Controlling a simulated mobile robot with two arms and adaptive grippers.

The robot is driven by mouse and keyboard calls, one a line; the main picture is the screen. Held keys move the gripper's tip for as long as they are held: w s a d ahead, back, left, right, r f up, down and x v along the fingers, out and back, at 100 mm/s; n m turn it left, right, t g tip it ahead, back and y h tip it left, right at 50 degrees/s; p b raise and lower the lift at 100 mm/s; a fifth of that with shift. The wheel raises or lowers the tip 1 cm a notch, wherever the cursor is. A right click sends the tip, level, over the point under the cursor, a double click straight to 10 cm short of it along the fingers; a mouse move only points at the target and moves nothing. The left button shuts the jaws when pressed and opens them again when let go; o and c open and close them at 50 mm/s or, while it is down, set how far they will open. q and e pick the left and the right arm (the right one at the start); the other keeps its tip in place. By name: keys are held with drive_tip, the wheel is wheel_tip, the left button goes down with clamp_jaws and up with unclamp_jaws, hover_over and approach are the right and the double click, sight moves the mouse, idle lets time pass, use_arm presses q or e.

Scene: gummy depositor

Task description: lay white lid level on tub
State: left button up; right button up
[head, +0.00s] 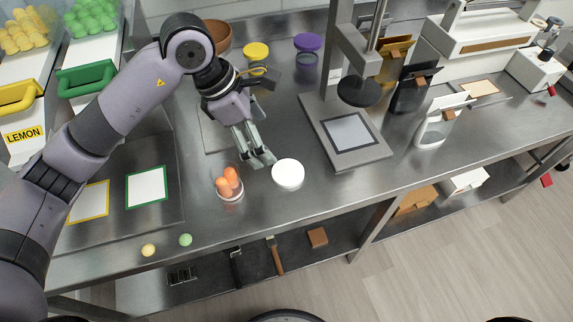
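The white lid (288,173) is a round white disc near the front edge of the steel table, just right of the tub. The small clear tub (230,195) stands upright and holds orange egg-shaped pieces (229,181) that rise above its rim. My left gripper (264,161) points down between and slightly behind the two, its fingertips close to the lid's left edge. I cannot tell whether the fingers touch the lid or how far apart they are. No lid covers the tub. My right gripper is out of view.
A press stand with a grey base (372,152) stands right of the lid. Yellow (256,50) and purple (307,42) lidded tubs are behind. Green-framed (147,187) and yellow-framed cards lie left. Yellow (148,250) and green (185,240) pieces lie near the front edge.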

sight(286, 172)
use_arm(q)
drive_tip(key=p+x, duration=0.1)
drive_tip(key=x, duration=0.6)
drive_tip(key=shift+a+p, duration=0.1)
drive_tip(key=shift+p, duration=0.3)
drive_tip(key=shift+f, duration=0.55)
drive_tip(key=shift+d+f+p, duration=0.2)
drive_tip(key=shift+d+p, duration=0.1)
drive_tip(key=shift+p, duration=0.05)
drive_tip(key=x, duration=0.1)
drive_tip(key=p+x, duration=0.2)
drive_tip(key=shift+w+a+f, duration=0.15)
drive_tip(key=shift+a+f, duration=0.05)
drive_tip(key=shift+f, duration=0.2)
drive_tip(key=shift+d+f, duration=0.1)
drive_tip(key=shift+f, duration=0.25)
drive_tip(key=shift+d+f, duration=0.1)
drive_tip(key=shift+f, duration=0.1)
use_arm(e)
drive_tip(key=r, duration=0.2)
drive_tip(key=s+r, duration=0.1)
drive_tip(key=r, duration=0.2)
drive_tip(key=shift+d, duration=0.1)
use_arm(q)
drive_tip(key=shift+c, duration=0.6)
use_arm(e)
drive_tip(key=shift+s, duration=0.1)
use_arm(q)
drive_tip(key=c, duration=0.8)
